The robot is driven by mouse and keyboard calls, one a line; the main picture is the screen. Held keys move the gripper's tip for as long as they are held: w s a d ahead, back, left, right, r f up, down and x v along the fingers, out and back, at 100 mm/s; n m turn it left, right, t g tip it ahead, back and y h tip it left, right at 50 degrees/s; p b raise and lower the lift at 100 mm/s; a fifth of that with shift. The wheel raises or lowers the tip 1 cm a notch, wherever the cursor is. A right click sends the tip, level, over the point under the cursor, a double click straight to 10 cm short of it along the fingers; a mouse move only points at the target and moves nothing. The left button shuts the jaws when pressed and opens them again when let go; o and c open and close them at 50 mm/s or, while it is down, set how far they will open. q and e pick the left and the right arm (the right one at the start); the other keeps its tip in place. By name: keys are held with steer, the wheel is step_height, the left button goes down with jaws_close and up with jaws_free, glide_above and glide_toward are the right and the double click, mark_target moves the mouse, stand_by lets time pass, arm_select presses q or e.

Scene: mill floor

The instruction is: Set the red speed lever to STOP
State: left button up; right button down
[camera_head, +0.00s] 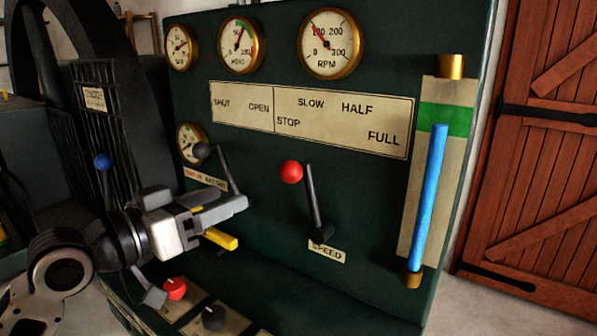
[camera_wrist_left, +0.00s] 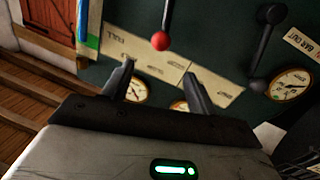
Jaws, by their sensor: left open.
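The speed lever has a red ball knob (camera_head: 291,172) on a dark arm (camera_head: 314,203) that rises from a pivot above the SPEED label (camera_head: 327,251). Its knob appears below the word STOP on the cream plate (camera_head: 342,122), but the slanted view does not show its exact setting. My left gripper (camera_head: 235,222) is open and empty, left of the lever and apart from it. In the left wrist view the red knob (camera_wrist_left: 160,41) lies beyond the gap between my open fingertips (camera_wrist_left: 159,75). My right gripper is not in view.
A black-knobbed lever (camera_head: 203,151) stands close behind my left gripper. A blue-knobbed lever (camera_head: 103,161), a red knob (camera_head: 175,288) and a black knob (camera_head: 213,318) are nearby. Right of the speed lever is a blue gauge tube (camera_head: 430,195). The RPM gauge (camera_head: 330,43) is above.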

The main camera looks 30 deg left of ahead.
arm_select(q)
steer(key=w+b, duration=0.1)
steer(key=b, duration=0.1)
steer(key=p, duration=0.2)
glide_toward(283, 176)
steer(key=w, duration=0.3)
steer(key=x, duration=0.3)
steer(key=p+x, duration=0.1)
steer(key=x, duration=0.5)
steer(key=shift+d, duration=0.4)
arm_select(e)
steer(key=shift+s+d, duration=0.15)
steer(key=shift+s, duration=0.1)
